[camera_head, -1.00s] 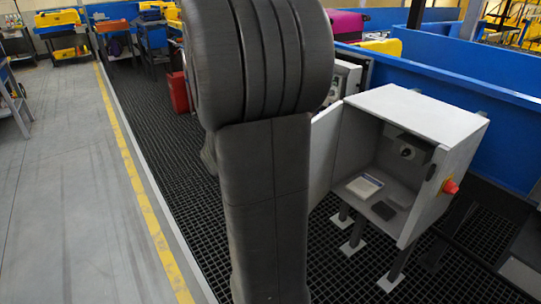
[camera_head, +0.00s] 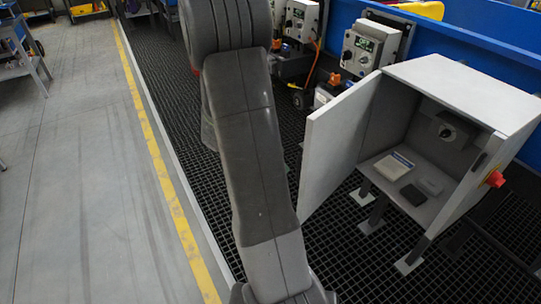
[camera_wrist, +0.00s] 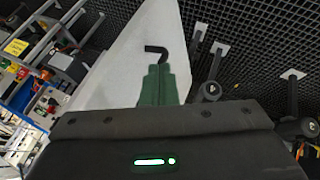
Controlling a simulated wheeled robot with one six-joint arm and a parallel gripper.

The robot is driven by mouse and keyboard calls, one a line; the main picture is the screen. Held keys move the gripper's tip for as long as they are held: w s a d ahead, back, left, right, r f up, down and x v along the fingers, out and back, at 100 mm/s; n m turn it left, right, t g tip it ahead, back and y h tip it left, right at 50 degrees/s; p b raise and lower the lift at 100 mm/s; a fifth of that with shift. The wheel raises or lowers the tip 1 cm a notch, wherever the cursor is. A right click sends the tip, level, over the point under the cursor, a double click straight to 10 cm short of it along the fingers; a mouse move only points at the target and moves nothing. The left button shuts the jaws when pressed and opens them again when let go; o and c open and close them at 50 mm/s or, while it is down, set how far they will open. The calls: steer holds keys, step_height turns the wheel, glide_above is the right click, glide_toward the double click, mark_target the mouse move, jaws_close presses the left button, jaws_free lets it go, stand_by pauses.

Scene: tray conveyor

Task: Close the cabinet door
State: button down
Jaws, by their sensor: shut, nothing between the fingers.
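The light grey cabinet (camera_head: 467,81) stands on short legs at the right in the head view, its front open. Its door (camera_head: 337,139) is swung wide open to the left. In the wrist view a pale panel, seemingly the door (camera_wrist: 140,38), stands in front of my gripper (camera_wrist: 160,70). The green fingers are shut together with nothing between them. A black hook-shaped part (camera_wrist: 155,49), perhaps the door handle, shows just at the fingertips; I cannot tell whether they touch. In the head view my gripper is out of sight.
Inside the cabinet are a booklet (camera_head: 394,166), a dark block (camera_head: 414,195) and a switch unit (camera_head: 446,131). A red knob (camera_head: 494,179) sticks out on its right side. Control boxes (camera_head: 371,47) stand behind. Open floor (camera_head: 75,170) lies left of the yellow line.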

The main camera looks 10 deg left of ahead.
steer(key=s+d, duration=0.1)
steer(key=d, duration=0.1)
steer(key=s+d+f, duration=0.1)
steer(key=d, duration=0.1)
steer(key=shift+s, duration=0.2)
steer(key=shift+s+d, duration=0.1)
